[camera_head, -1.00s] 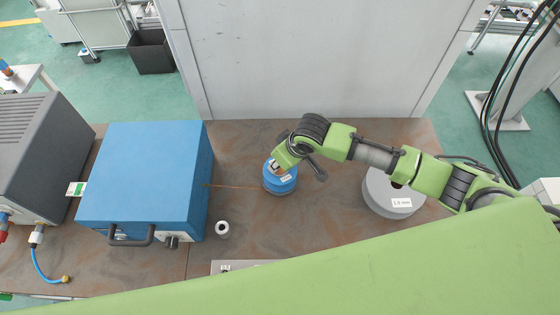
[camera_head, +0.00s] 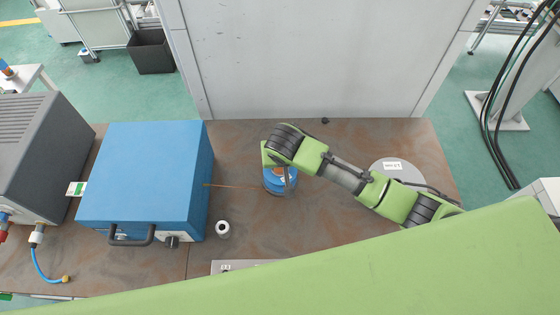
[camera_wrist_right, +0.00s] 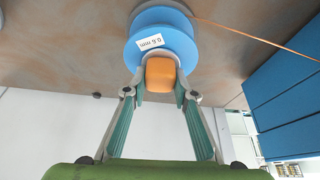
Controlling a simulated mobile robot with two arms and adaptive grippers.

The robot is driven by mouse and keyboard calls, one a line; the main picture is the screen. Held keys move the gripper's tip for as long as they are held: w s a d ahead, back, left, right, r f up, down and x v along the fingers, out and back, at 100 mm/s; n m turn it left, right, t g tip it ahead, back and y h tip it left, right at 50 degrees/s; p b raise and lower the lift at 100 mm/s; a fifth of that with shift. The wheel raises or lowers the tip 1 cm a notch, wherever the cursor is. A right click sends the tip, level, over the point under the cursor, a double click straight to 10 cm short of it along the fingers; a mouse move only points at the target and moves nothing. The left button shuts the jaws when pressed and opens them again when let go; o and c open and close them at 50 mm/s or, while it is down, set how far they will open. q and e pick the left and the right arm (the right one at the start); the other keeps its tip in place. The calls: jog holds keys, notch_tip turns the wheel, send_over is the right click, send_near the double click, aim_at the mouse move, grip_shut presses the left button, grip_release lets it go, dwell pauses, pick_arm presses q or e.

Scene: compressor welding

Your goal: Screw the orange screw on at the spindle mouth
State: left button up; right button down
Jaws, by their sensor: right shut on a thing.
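The orange screw (camera_wrist_right: 160,73) shows as a rounded orange block in the right wrist view. My right gripper (camera_wrist_right: 160,95) is shut on it, one finger on each side. Directly beyond it is the blue spool (camera_wrist_right: 152,22) labelled 0.6 mm, which also shows in the head view (camera_head: 272,185). The spindle mouth is hidden behind the screw and fingers, so I cannot tell whether the screw touches it. My left gripper is out of view.
A copper wire (camera_head: 235,186) runs from the blue box (camera_head: 150,175) to the spool. A small white roll (camera_head: 222,228) stands near the box. The brown table (camera_head: 345,150) is clear behind the spool.

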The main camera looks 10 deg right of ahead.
jog(key=shift+s+f, duration=0.35)
jog(key=shift+f, duration=0.05)
jog(key=m+h, duration=0.1)
jog(key=m, duration=0.2)
jog(key=shift+a+g, duration=0.2)
jog(key=shift+g, duration=0.2)
jog(key=m+h, duration=0.1)
jog(key=m, duration=0.1)
jog(key=shift+d+m, duration=0.15)
jog(key=shift+m, duration=0.15)
jog(key=shift+m+g+h, duration=0.3)
jog(key=shift+m, duration=0.6)
jog(key=c, duration=1.6)
grip_release()
jog(key=shift+o, duration=0.2)
jog(key=shift+w, duration=0.1)
